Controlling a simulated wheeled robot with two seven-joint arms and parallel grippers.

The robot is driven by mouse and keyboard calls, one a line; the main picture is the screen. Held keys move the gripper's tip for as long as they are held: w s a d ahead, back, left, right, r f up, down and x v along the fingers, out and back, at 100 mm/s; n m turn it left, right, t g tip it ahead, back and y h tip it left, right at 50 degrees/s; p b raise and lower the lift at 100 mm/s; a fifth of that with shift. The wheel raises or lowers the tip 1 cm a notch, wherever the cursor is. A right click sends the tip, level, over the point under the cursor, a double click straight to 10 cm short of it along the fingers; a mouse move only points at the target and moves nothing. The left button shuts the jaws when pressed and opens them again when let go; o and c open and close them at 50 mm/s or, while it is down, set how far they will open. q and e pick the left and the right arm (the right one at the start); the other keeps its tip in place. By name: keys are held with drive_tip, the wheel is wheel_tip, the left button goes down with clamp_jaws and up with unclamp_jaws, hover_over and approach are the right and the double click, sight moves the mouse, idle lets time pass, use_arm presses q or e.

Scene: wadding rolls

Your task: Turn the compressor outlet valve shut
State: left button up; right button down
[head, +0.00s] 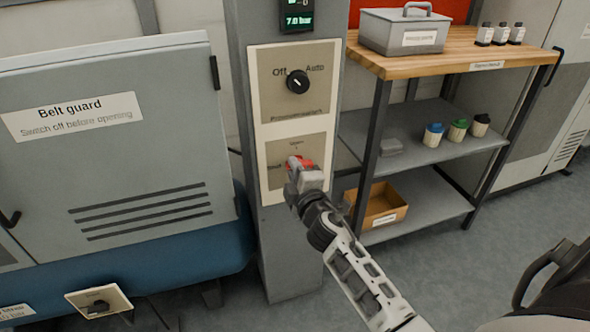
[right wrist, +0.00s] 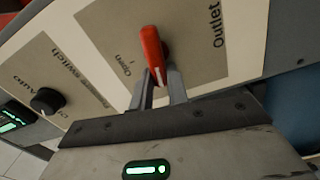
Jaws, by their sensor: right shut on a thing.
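The outlet valve has a red lever handle (head: 300,162) on the lower plate of the grey column. In the right wrist view the red handle (right wrist: 152,48) stands out from the beige plate, with the words "Open" and "Outlet" printed near it. My right gripper (head: 297,172) is at the handle and covers part of it and the plate. In the right wrist view its two fingers (right wrist: 160,88) are closed on the handle's near end, one on each side. Which mark the handle points to is hard to tell. My left gripper is not in view.
Above the valve is a black Off/Auto pressure switch (head: 298,82), below a 7.0 bar display (head: 299,21). A belt guard cabinet (head: 120,150) stands left. A shelf bench (head: 450,52) with a grey toolbox (head: 403,32) and cardboard box (head: 378,207) stands right.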

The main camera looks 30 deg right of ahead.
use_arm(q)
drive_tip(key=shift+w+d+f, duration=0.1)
use_arm(e)
drive_tip(key=shift+f+n, duration=0.15)
drive_tip(key=shift+n, duration=0.75)
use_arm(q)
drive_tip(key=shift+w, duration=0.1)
use_arm(e)
drive_tip(key=c, duration=1.4)
unclamp_jaws()
drive_tip(key=shift+o, duration=0.2)
